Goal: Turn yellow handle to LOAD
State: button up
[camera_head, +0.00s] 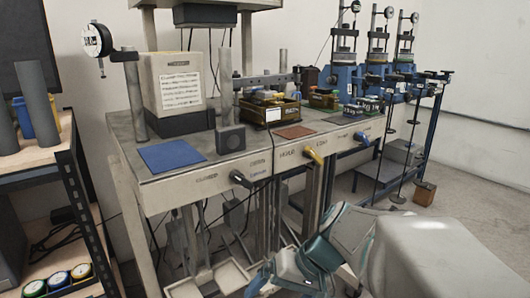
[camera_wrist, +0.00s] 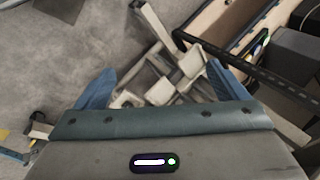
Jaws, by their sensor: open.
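The yellow handle (camera_head: 313,156) sticks out from the front panel of the grey bench in the head view, right of the panel's middle. It points down and to the right. Small labels are printed on the panel beside it, too small to read for certain. My gripper is low in front of the bench, below the handle and apart from it, partly cut off by the head view's lower edge. In the wrist view my gripper (camera_wrist: 162,85) shows two blue fingers spread wide, with nothing held between them. I cannot make out the yellow handle for certain in the wrist view.
A black handle (camera_head: 238,178) is left of the yellow one, and a pale grey handle (camera_head: 361,137) is right of it. The bench (camera_head: 205,192) carries a blue mat (camera_head: 170,156) and bins. A shelf (camera_head: 62,150) stands left. Bench legs and hanging weights are close to my gripper.

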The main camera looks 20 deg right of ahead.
jog(key=w+d+r+m+t+y, duration=0.1)
jog(key=w+d+r+t+y, duration=0.15)
jog(key=w+r, duration=0.2)
jog(key=m+t+h, duration=0.2)
jog(key=t, duration=1)
send_near(318, 155)
jog(key=b+x, duration=0.1)
jog(key=x, duration=0.9)
jog(key=shift+w, duration=0.2)
jog(key=c, duration=1)
